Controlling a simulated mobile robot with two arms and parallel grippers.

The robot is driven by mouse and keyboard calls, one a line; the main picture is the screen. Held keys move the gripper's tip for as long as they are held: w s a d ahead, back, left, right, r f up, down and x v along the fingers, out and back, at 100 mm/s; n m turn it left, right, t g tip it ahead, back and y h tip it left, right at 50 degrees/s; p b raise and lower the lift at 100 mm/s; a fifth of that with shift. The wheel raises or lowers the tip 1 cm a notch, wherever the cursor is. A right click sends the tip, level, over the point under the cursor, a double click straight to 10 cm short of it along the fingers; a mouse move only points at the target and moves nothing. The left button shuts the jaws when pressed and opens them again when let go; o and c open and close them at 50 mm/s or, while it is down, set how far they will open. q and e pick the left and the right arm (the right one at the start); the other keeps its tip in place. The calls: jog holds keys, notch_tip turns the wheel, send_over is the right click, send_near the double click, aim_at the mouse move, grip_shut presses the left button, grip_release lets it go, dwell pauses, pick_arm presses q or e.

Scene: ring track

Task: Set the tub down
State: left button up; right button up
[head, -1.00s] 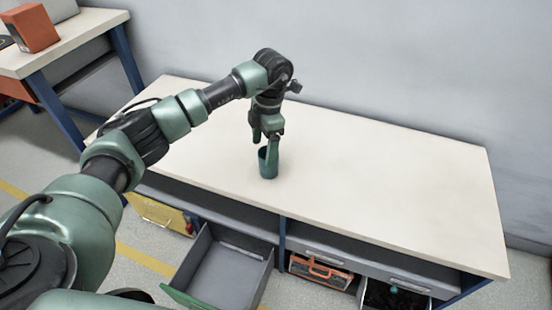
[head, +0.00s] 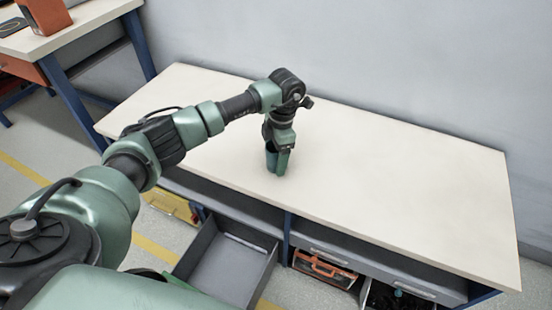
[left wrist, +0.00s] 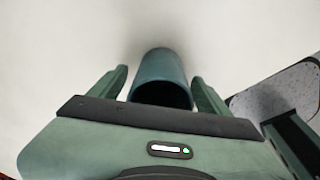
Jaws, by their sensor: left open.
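The tub (left wrist: 160,66) is a small dark teal cylinder with an open, dark mouth. In the left wrist view it is between the two fingers of my left gripper (left wrist: 160,84), with a gap on each side. In the head view the tub (head: 270,161) appears to stand upright on the worktop (head: 390,190), near its front edge, partly hidden by the fingers. My left gripper (head: 278,160) is open and points down around the tub. My right gripper is not in view.
Below the worktop an empty grey drawer (head: 228,265) is pulled open. An orange toolbox (head: 322,268) sits in another compartment. A second bench with an orange box (head: 46,14) is at the upper left. The worktop's right side is clear.

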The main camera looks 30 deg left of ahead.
pick_arm(q)
jog(key=c, duration=1.6)
jog(key=shift+o, duration=0.2)
jog(key=shift+r, duration=0.15)
